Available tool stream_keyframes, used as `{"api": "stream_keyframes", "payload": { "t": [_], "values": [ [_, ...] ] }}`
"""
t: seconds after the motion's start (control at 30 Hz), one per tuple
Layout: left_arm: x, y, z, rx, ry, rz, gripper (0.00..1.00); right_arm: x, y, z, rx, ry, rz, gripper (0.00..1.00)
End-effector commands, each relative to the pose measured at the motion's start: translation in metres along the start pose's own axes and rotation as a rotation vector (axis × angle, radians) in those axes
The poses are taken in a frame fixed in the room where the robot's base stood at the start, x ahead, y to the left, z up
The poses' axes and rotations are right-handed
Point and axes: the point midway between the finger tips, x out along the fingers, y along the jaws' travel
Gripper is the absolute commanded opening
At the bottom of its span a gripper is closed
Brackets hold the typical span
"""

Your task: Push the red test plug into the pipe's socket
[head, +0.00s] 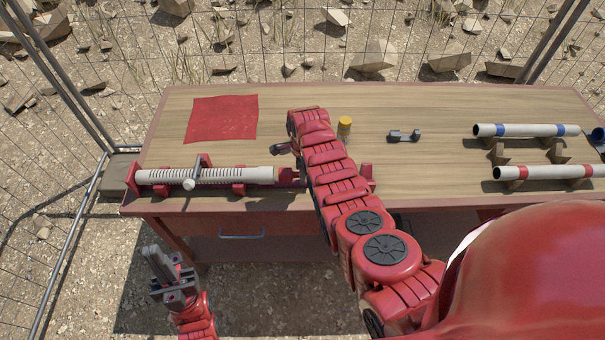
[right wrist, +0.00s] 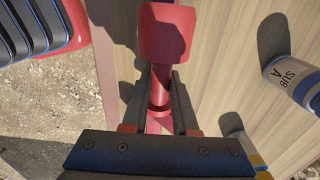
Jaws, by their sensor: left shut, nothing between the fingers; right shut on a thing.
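The pipe (head: 225,176), whitish and ribbed, lies along the front left of the table in red supports. Its right end is beside red parts and my right arm; the socket's opening is not clear. My right gripper (right wrist: 157,125) is shut on the red test plug (right wrist: 159,92), a narrow red cylinder between its fingers. In the head view my right arm hides most of the plug, so I cannot tell whether it touches the pipe. A wider red block (right wrist: 166,32) lies beyond the fingers. My left gripper (head: 168,275) is shut and empty, off the table's front.
A grey clamp-like piece (head: 404,136) and a yellow-capped jar (head: 344,126) stand behind my right arm. Two banded pipes (head: 525,130) (head: 548,172) rest on blocks at right. A red cloth (head: 222,118) lies back left. A cylinder marked SUB A (right wrist: 294,80) is right of the fingers.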

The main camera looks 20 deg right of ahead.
Motion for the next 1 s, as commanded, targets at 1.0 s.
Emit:
{"api": "stream_keyframes", "payload": {
  "t": [1.0],
  "values": [
    [-0.007, 0.0, 0.001, 0.0, 0.0, 0.0, 0.0, 0.0, -0.001, 0.013, 0.0, -0.001, -0.001, 0.0]
  ]
}}
